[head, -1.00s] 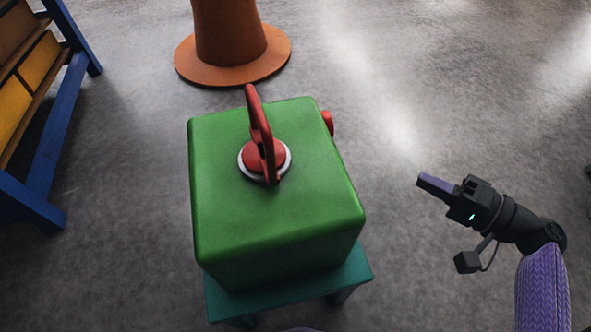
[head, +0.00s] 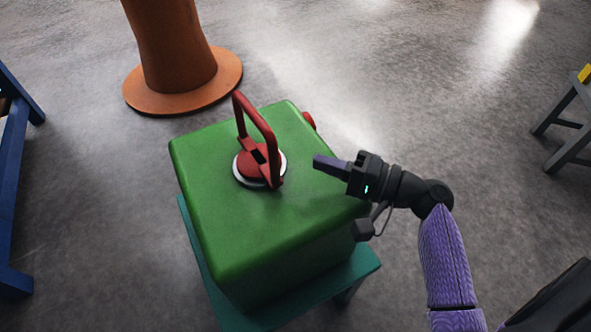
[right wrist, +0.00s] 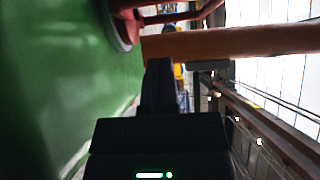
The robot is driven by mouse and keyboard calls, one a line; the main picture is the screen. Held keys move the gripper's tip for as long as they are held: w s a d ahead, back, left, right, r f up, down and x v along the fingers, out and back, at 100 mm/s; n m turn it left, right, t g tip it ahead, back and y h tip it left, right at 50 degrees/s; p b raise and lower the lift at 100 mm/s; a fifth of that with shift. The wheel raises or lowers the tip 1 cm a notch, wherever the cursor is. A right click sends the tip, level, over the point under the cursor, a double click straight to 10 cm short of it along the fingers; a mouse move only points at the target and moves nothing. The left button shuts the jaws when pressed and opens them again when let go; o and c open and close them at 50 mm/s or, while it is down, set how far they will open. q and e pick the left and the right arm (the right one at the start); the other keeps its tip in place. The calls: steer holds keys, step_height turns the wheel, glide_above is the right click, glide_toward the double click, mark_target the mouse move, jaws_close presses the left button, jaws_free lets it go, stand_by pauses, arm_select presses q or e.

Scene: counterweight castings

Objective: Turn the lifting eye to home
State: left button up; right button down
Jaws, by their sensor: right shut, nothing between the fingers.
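The red lifting eye (head: 268,135) stands upright as a loop on a red hub with a pale ring (head: 238,172), on top of the green casting (head: 225,235). In the right wrist view part of the red eye (right wrist: 205,12) shows at the top, beside the green casting (right wrist: 50,90). My right gripper (head: 318,160) is shut and empty, to the right of the eye and apart from it, its fingers pointing left toward it. In the right wrist view its fingers (right wrist: 158,72) are together. My left gripper is not in view.
The casting rests on a teal stand (head: 355,268). A red knob (head: 309,121) sticks out of its far right side. An orange column (head: 170,50) stands behind. A blue frame (head: 12,190) is at left, a grey stool (head: 565,115) at right. Open floor lies between.

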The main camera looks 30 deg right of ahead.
steer(key=a, duration=0.2)
steer(key=w+a, duration=0.1)
steer(key=a, duration=0.1)
steer(key=shift+w+a+b, duration=0.1)
steer(key=shift+a+b, duration=0.25)
steer(key=shift+b, duration=0.05)
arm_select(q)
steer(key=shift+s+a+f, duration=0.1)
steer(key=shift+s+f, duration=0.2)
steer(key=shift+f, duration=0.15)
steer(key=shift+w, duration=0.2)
arm_select(e)
steer(key=shift+a+r, duration=0.1)
steer(key=shift+a, duration=0.05)
steer(key=shift+s+a+p, duration=0.2)
steer(key=shift+a+p, duration=0.4)
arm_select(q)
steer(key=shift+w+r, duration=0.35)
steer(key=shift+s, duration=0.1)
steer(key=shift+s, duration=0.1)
